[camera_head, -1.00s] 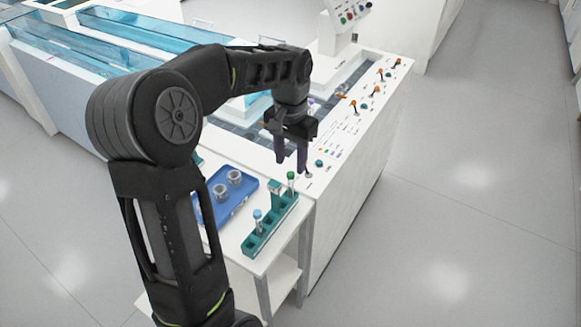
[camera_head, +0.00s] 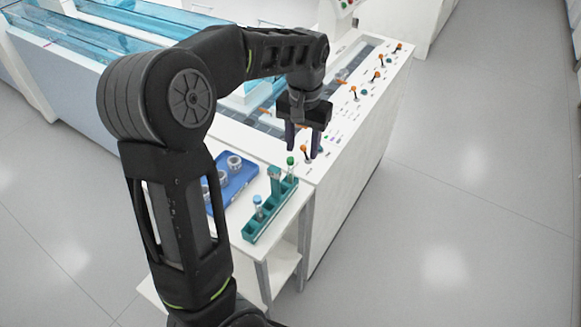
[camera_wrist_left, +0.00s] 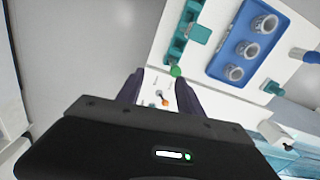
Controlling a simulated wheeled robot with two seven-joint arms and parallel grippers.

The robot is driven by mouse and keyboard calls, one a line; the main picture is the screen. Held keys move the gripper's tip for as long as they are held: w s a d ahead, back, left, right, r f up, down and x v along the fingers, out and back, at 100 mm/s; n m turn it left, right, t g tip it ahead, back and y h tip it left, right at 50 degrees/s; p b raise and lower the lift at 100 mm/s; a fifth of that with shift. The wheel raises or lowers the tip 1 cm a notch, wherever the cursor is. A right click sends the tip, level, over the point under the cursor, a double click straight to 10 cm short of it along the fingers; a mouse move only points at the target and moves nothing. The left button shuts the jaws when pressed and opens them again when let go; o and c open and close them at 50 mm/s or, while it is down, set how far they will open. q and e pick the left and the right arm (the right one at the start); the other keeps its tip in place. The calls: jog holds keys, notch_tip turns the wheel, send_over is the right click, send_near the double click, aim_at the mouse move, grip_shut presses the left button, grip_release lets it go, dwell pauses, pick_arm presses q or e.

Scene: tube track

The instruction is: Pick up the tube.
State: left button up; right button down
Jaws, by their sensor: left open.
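The teal rack (camera_head: 262,228) stands on a small white side table and holds tubes upright. One tube has a green cap (camera_head: 290,161) at the rack's far end, and another has a light blue cap (camera_head: 257,199) at the near end. My left gripper (camera_head: 303,152) is open and empty, fingers pointing down, just right of and beyond the green-capped tube. In the left wrist view, the green cap (camera_wrist_left: 175,71) shows just past the fingertips, nearer the right finger, with the rack (camera_wrist_left: 176,48) behind it. The cap hides that tube's body there. My right gripper is out of view.
A blue tray (camera_head: 238,178) with several metal rings lies left of the rack. A white control bench (camera_head: 350,140) with orange levers adjoins the table on the right. Water tanks (camera_head: 100,35) are at the back left. Open floor lies right.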

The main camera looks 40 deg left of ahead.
aim_at(291, 163)
pick_arm(q)
jog(key=n, duration=0.4)
jog(key=a+n, duration=0.1)
jog(key=n, duration=0.2)
jog(key=s+a+f+n, duration=0.1)
jog(key=n, duration=0.3)
jog(key=shift+a+n, duration=0.2)
jog(key=shift+n, duration=0.1)
jog(key=shift+a+f+n, duration=0.1)
jog(key=shift+a+n, duration=0.1)
jog(key=shift+n, duration=0.8)
jog(key=n, duration=0.2)
jog(key=shift+n, duration=0.4)
jog(key=shift+f, duration=1.3)
jog(key=shift+f, duration=0.1)
notch_tip(291, 163, down, 5)
jog(key=shift+p, duration=0.35)
